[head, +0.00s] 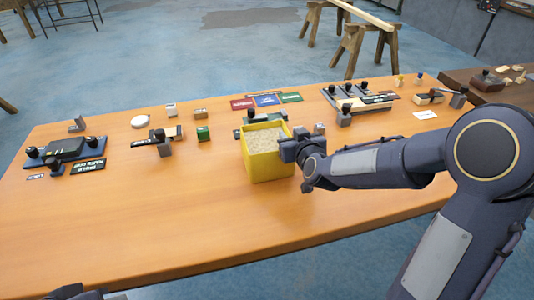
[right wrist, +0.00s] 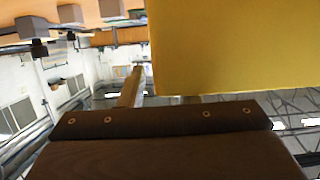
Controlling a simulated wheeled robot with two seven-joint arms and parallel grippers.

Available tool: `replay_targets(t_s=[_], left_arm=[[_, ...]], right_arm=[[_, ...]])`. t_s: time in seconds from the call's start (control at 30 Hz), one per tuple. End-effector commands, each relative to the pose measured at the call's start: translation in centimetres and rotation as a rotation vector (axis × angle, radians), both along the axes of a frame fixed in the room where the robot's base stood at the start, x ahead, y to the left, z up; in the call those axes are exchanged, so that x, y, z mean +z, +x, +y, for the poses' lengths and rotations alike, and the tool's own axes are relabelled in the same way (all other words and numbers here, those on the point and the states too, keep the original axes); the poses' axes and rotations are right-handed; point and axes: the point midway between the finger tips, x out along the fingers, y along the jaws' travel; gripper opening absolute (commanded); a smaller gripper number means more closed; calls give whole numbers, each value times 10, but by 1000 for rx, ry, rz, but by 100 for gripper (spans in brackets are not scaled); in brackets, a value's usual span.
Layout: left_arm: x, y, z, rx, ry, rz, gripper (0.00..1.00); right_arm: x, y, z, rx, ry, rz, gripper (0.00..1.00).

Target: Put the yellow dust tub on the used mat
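The yellow dust tub (head: 268,165) is an open square box filled with pale dust, upright near the middle of the table. Its plain yellow wall fills the upper right of the right wrist view (right wrist: 235,45). My right gripper (head: 287,150) is at the tub's right wall, near the rim. One dark finger shows large in the right wrist view; whether both fingers close on the wall is hidden. Red (head: 242,104), blue (head: 267,100) and green (head: 291,97) mats lie behind the tub; their lettering is too small to tell which is the used mat.
A dark device stands directly behind the tub, partly hidden. A black rack (head: 357,97) stands back right. The table's front left is clear.

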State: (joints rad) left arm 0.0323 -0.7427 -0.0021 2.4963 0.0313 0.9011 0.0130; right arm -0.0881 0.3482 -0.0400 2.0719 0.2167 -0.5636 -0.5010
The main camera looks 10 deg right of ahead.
Motion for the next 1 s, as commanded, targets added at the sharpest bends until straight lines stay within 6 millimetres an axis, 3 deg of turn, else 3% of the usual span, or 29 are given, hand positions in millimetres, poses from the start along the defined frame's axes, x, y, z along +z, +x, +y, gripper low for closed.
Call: replay_targets(t_s=[0.33, 0.57, 1.0], left_arm=[[0, 0, 0, 0, 0, 0, 0], [0, 0, 0, 0, 0, 0, 0], [0, 0, 0, 0, 0, 0, 0]], right_arm=[[-3, 8, 0, 1, 1, 0, 29], [-3, 8, 0, 1, 0, 0, 0], [-3, 8, 0, 1, 0, 1, 0]])
